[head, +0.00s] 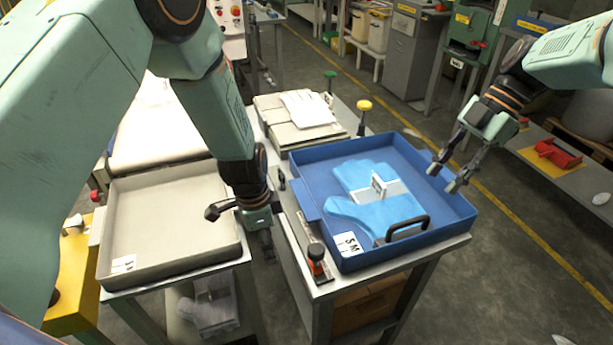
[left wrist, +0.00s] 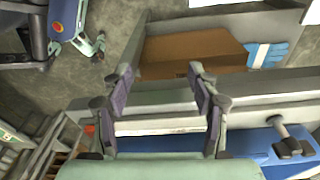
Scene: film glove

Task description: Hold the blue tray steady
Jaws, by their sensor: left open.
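The blue tray (head: 443,233) stands on a small table in the head view, holding a light blue glove (head: 365,178) with a white clip-like piece on it. A black handle (head: 407,228) sits at its near side, and a white "S M" card is at its near left corner. My right gripper (head: 448,174) is open at the tray's right wall; contact cannot be told. My left gripper (head: 266,245) points down between the two tables, left of the blue tray. In the left wrist view its fingers (left wrist: 165,90) are apart and empty, with a blue tray part (left wrist: 255,148) at lower right.
A beige tray (head: 170,230) stands on the left table. A grey bench with a red object (head: 557,153) stands at right, past open floor.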

